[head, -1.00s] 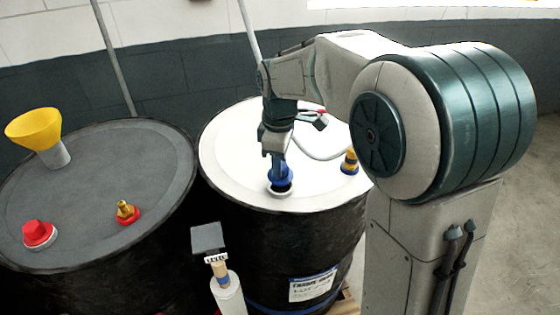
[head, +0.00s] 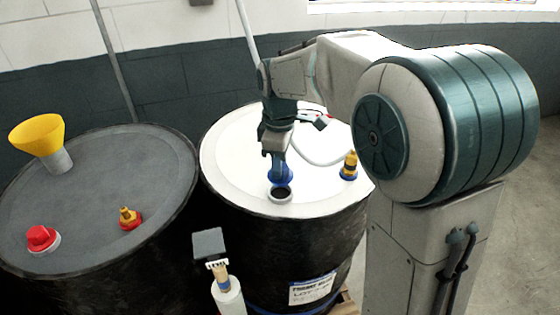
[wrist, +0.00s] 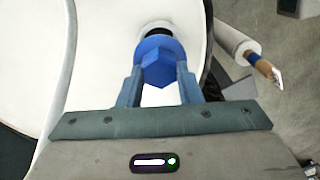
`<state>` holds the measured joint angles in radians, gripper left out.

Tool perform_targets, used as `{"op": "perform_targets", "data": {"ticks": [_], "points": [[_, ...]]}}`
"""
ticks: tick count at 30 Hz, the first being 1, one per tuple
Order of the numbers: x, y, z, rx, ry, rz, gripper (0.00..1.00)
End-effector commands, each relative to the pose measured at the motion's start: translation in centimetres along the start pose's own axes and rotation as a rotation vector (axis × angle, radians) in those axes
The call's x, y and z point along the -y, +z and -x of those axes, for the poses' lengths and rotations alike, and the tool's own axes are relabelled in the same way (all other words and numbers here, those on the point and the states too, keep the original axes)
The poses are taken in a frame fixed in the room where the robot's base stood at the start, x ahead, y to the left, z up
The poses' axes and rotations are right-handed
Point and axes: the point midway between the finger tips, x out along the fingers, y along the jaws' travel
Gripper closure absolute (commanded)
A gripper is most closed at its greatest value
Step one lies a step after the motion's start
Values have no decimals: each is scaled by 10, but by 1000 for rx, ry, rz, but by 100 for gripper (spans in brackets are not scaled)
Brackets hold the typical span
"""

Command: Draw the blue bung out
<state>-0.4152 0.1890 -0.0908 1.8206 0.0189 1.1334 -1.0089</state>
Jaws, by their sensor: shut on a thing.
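The blue bung (wrist: 158,66) is held between the two fingers of my gripper (wrist: 157,85) in the wrist view. In the head view the blue bung (head: 281,174) hangs from my gripper (head: 280,157) just above a dark round opening with a pale rim (head: 280,197) in the white drum lid (head: 235,165). The bung's lower end appears clear of the opening, though the gap is small. The wrist view shows part of the dark opening (wrist: 157,28) beyond the bung.
A brass fitting on a blue base (head: 349,166) stands on the white lid, near a pale hose (head: 320,158). The dark drum (head: 95,160) at left carries a yellow funnel (head: 38,135), a red cap (head: 42,238) and a brass fitting (head: 127,217). A level post (head: 226,285) stands in front.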

Motion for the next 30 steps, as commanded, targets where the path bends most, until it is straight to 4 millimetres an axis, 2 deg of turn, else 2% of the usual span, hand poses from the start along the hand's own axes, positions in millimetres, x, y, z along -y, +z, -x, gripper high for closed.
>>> {"op": "perform_targets", "data": {"ticks": [3, 30], "points": [[0, 0, 14, 0, 1, -1, 90], [0, 0, 84, 0, 1, 0, 90]]}}
